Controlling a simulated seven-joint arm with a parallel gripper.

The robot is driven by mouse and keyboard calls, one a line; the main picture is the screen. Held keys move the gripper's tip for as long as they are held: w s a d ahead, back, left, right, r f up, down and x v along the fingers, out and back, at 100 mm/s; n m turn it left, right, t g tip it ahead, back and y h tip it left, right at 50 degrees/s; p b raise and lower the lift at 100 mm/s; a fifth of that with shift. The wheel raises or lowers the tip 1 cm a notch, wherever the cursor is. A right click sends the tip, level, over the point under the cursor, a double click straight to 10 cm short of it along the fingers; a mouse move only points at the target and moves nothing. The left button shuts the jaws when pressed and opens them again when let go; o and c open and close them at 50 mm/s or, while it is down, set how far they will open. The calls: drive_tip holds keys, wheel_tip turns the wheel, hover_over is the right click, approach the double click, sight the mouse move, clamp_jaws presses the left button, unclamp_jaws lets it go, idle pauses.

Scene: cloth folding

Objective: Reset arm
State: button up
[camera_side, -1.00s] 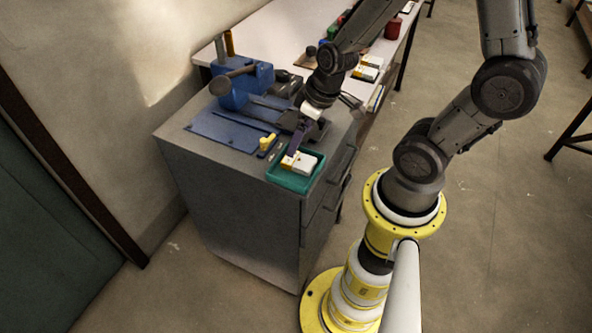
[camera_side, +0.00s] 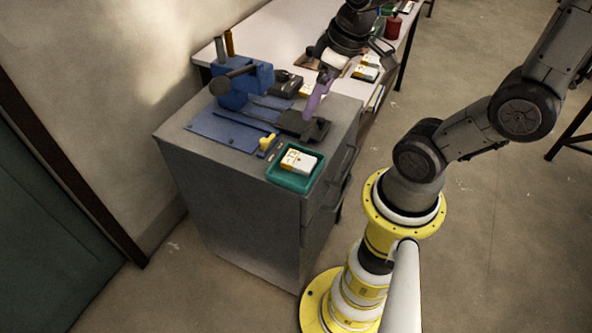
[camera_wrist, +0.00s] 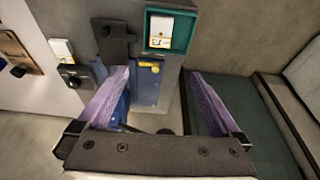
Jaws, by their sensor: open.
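My gripper (camera_side: 318,92) is open and empty, held in the air above the back right part of the grey cabinet in the side view. In the wrist view my gripper (camera_wrist: 160,97) shows two purple fingers spread wide with nothing between them touching either one. A white and yellow box (camera_side: 299,161) lies in the green tray (camera_side: 275,177) at the cabinet's front corner. The box (camera_wrist: 161,30) and the tray (camera_wrist: 183,31) also show at the top of the wrist view, apart from the fingers.
A blue vise (camera_side: 240,85) stands on the cabinet (camera_side: 215,185) beside a blue plate (camera_side: 225,129) and a small yellow piece (camera_side: 267,142). Behind is a white table (camera_side: 285,35) with several boxes and a red container (camera_side: 393,27). The floor to the right is mostly clear.

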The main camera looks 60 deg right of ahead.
drive_tip(key=shift+s+r, duration=0.2)
drive_tip(key=shift+r, duration=0.35)
drive_tip(key=s+a+r+t, duration=0.2)
drive_tip(key=s+a+r, duration=0.2)
drive_tip(key=s, duration=0.1)
drive_tip(key=shift+a+r, duration=0.15)
drive_tip(key=shift+r, duration=0.2)
drive_tip(key=shift+s, duration=0.1)
idle(1.3)
